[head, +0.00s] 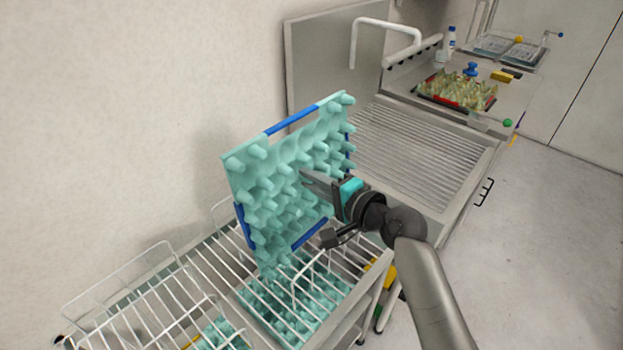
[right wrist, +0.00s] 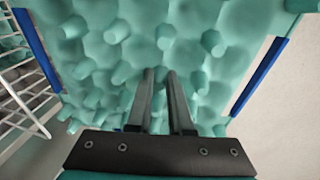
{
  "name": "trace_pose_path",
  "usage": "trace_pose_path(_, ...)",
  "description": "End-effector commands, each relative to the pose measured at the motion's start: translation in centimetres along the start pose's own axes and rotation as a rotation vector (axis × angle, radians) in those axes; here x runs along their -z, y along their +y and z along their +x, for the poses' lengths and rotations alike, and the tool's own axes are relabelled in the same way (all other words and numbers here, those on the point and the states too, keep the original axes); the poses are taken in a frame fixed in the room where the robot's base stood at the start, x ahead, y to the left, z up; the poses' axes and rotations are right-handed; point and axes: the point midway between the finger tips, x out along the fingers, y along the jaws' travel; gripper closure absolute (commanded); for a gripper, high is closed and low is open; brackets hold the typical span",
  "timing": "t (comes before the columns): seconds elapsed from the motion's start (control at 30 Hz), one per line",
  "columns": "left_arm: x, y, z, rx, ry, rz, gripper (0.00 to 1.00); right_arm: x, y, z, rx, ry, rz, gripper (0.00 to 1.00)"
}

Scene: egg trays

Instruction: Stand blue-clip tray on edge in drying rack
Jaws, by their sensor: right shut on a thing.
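The teal egg tray with blue clips (head: 290,165) is upright, face toward me, above the right part of the wire drying rack (head: 190,290). My right gripper (head: 308,178) is shut on the tray's knobbly face, near its right side. In the right wrist view, the two fingertips (right wrist: 160,75) are close together against the tray (right wrist: 90,50), with blue clips along both side edges. The tray's lower edge is close to the rack wires; I cannot tell whether it touches them. My left gripper is not in view.
Another teal tray (head: 285,310) shows below the rack wires. A ribbed metal drainboard (head: 415,150) lies behind. A red-rimmed tray of pale pieces (head: 460,90), a spray bottle (head: 447,42) and a blue knob-like item (head: 471,69) stand farther back. The wall is close at left.

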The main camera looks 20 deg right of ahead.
Motion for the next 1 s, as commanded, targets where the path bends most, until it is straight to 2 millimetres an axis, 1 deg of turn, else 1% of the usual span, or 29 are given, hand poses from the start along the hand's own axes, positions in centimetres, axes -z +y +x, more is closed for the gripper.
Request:
trace_pose_path(0.03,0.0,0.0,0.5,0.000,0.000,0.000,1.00,0.0,0.6,0.1,0.001,0.000,0.000,1.00)
trace_pose_path(0.1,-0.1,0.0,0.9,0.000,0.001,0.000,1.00,0.0,1.2,0.2,0.000,0.000,0.000,1.00)
trace_pose_path(1.0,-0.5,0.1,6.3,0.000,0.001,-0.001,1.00,-0.2,8.2,1.8,0.001,0.001,0.000,1.00)
